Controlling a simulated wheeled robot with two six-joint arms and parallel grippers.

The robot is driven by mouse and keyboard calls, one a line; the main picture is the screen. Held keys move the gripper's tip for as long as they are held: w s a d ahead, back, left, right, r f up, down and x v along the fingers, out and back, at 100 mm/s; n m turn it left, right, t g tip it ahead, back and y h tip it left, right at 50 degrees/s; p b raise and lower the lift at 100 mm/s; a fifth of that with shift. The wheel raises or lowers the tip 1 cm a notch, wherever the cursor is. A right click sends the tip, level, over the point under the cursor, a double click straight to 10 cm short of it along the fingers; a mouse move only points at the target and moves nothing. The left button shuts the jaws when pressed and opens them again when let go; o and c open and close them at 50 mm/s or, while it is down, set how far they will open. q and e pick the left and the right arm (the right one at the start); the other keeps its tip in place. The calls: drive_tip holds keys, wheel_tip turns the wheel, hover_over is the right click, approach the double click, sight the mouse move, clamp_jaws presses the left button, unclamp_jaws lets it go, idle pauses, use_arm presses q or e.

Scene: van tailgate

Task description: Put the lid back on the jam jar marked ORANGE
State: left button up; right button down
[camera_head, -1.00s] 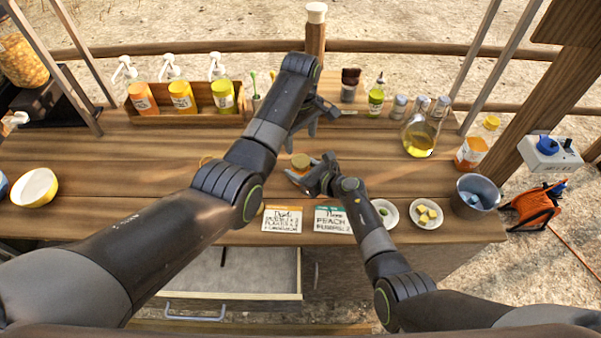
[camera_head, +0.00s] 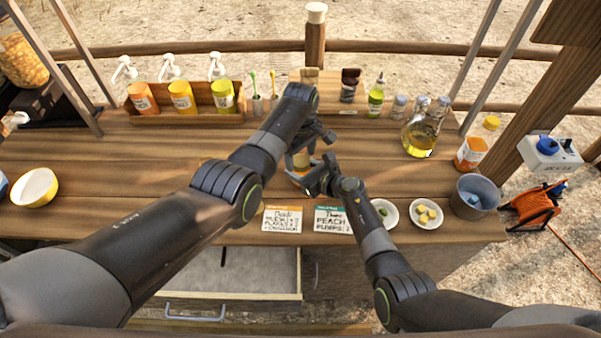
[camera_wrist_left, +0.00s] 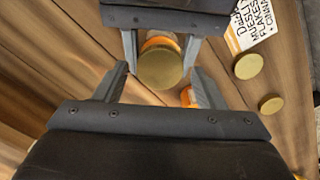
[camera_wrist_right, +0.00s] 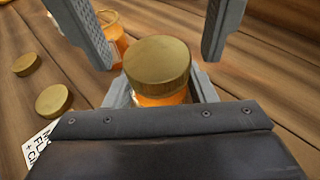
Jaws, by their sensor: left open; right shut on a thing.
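An orange jar with a gold lid on top (camera_wrist_right: 157,62) stands between the fingers of my right gripper (camera_wrist_right: 168,88), which is shut on it. The lid also shows from above in the left wrist view (camera_wrist_left: 160,68); I cannot tell how firmly it sits, and no ORANGE label is readable. My left gripper (camera_wrist_left: 168,85) is open, its fingers on either side of the lid but apart from it. A second orange jar (camera_wrist_right: 112,38) stands just behind. Two loose gold lids, a larger one (camera_wrist_left: 248,66) and a smaller one (camera_wrist_left: 270,104), lie on the wooden counter.
Small plates (camera_head: 426,214) and a grey bucket (camera_head: 474,196) stand to the right. A bottle rack (camera_head: 200,115) and an oil flask (camera_head: 421,135) stand behind. The left middle of the counter is clear.

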use_arm(q)
drive_tip(key=shift+f, duration=0.35)
drive_tip(key=c, duration=1)
drive_tip(key=m, duration=1.5)
drive_tip(key=shift+m, duration=0.3)
drive_tip(key=m, duration=0.5)
drive_tip(key=shift+m, duration=0.3)
drive_tip(key=o, duration=1.1)
